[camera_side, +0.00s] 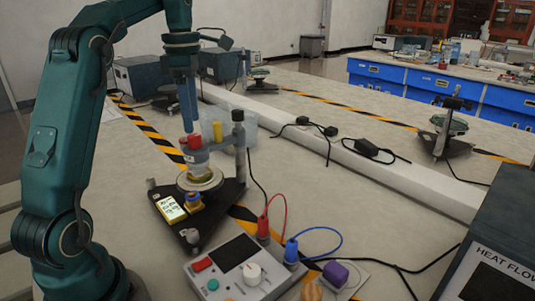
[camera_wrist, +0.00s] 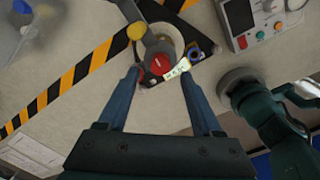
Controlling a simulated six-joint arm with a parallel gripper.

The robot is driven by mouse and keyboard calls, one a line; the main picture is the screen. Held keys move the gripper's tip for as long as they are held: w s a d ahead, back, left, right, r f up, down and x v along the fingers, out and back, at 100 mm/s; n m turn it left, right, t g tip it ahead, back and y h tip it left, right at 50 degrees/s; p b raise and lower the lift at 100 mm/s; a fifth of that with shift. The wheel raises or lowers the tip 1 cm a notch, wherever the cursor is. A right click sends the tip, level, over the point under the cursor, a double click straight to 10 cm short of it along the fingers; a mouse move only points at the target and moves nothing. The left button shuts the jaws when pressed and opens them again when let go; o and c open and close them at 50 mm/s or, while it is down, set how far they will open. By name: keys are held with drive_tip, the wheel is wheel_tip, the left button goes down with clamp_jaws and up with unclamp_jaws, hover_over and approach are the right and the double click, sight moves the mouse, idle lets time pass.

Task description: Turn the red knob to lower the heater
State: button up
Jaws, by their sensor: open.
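The red knob (camera_side: 194,142) sits on top of a small apparatus with a round stage on a black triangular base (camera_side: 229,196). In the wrist view the red knob (camera_wrist: 161,64) shows from above, between my two finger tips. My gripper (camera_side: 188,126) points straight down over the knob in the side view, its blue fingers just above or beside it; touching or apart I cannot tell. In the wrist view my gripper (camera_wrist: 160,70) is open, with one finger on each side of the knob and a gap between. The heater itself I cannot pick out.
A yellow knob (camera_side: 217,131) and a black-topped post (camera_side: 238,116) stand close right of the red knob. A lit meter (camera_side: 170,209) is on the base. A control box (camera_side: 240,262) with cables stands in front. A white rail (camera_side: 380,174) crosses the table behind.

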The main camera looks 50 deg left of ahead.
sight(194, 136)
drive_tip(key=shift+f, duration=2)
clamp_jaws()
